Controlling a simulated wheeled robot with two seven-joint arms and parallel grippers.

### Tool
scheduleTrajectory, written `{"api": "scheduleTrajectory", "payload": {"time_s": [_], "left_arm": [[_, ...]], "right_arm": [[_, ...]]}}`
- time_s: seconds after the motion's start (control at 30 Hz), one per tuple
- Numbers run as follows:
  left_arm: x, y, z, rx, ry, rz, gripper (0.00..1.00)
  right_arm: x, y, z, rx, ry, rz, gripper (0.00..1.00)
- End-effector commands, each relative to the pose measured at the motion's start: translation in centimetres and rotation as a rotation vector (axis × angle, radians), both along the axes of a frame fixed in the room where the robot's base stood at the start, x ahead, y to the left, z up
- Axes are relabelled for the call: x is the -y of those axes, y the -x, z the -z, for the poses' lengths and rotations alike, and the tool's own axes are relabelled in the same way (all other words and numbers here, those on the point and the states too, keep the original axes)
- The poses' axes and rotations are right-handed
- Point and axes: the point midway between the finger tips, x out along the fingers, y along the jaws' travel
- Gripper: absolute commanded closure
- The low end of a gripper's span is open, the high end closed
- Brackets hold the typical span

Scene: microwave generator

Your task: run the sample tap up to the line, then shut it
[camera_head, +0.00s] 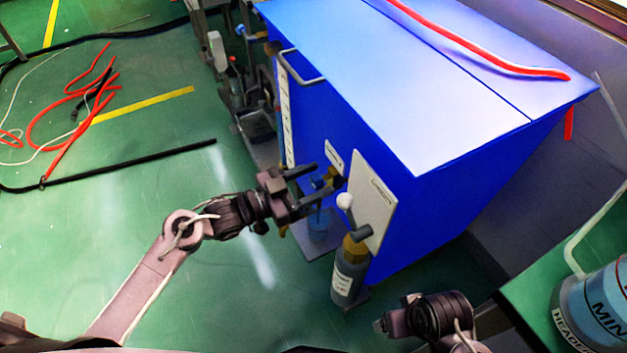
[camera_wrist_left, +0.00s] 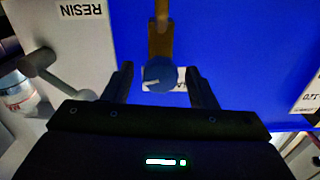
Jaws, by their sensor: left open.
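In the head view the tap (camera_head: 325,181) is partly hidden by my left gripper (camera_head: 322,182). That gripper is open, with one finger on each side of the knob; in the left wrist view its fingers (camera_wrist_left: 160,78) show apart from it. A small bluish clear cup (camera_head: 319,226) stands below the tap; its line and level are too small to read. My right gripper (camera_head: 382,322) is low at the right, its jaws unclear.
A white panel (camera_head: 372,205) with a white-knobbed lever (camera_head: 345,200) sits right of the tap, above a grey bottle (camera_head: 348,275). The cabinet (camera_head: 440,90) fills the right. Red hose (camera_head: 65,130) and black cable lie on the green floor at left.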

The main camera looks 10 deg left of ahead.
Motion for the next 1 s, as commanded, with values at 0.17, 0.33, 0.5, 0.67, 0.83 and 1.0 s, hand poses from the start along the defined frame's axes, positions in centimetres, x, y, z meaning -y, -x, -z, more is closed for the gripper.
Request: {"api": "scheduleTrajectory", "payload": {"time_s": [0.17, 0.33, 0.5, 0.67, 0.83, 1.0], "left_arm": [[0.22, -0.21, -0.02, 0.000, -0.001, -0.001, 0.48], [0.20, -0.18, -0.01, -0.001, -0.001, -0.001, 0.55], [0.19, -0.18, -0.01, -0.001, -0.001, -0.001, 0.77], [0.19, -0.16, 0.00, 0.000, -0.001, -0.001, 0.93], [0.25, -0.10, 0.01, 0.086, -0.064, 0.002, 0.93], [0.26, -0.07, 0.05, 0.196, -0.145, 0.001, 0.93]], "right_arm": [[-0.05, 0.00, 0.02, 0.002, -0.001, -0.001, 0.19], [-0.07, 0.02, 0.03, 0.002, -0.001, -0.001, 0.19], [-0.08, 0.02, 0.03, 0.002, -0.001, -0.001, 0.19], [-0.07, 0.02, 0.03, 0.002, -0.001, -0.001, 0.19], [-0.06, 0.02, 0.00, 0.002, -0.001, -0.001, 0.19], [-0.05, 0.01, 0.06, 0.002, -0.001, -0.001, 0.19]]}}
